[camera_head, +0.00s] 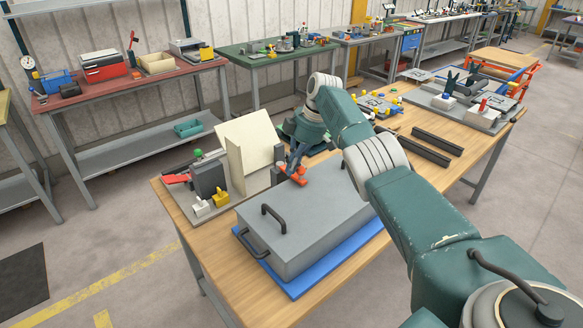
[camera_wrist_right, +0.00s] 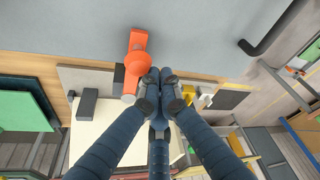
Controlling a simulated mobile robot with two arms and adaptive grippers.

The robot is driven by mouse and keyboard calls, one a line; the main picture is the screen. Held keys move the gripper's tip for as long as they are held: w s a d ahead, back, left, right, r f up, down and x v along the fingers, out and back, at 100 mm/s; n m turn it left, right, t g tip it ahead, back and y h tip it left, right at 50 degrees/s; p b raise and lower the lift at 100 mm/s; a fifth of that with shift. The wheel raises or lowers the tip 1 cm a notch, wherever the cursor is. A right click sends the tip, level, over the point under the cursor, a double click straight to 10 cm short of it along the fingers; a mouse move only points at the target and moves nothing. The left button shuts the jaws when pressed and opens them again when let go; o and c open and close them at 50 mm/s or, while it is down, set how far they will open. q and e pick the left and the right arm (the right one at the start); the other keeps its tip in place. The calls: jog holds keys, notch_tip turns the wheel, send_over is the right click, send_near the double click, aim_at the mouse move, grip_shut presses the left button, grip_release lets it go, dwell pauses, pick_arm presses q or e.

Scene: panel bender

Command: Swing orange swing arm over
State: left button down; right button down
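The orange swing arm (camera_head: 294,174) is at the right end of the panel bender, beside the grey box. In the right wrist view the orange swing arm (camera_wrist_right: 137,62) has a rounded knob and a grey pin end. My right gripper (camera_head: 297,157) is just above and behind it in the head view. In the wrist view the fingertips of my right gripper (camera_wrist_right: 161,77) are together, immediately right of the orange knob, with nothing visible between them. I cannot tell whether they touch it. The bender's cream panels (camera_head: 252,140) stand tilted on its base. My left gripper is not in view.
A grey box (camera_head: 310,225) with black handles lies on a blue mat (camera_head: 335,262) in front of the bender. Dark bars (camera_head: 437,140) lie farther right on the wooden table.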

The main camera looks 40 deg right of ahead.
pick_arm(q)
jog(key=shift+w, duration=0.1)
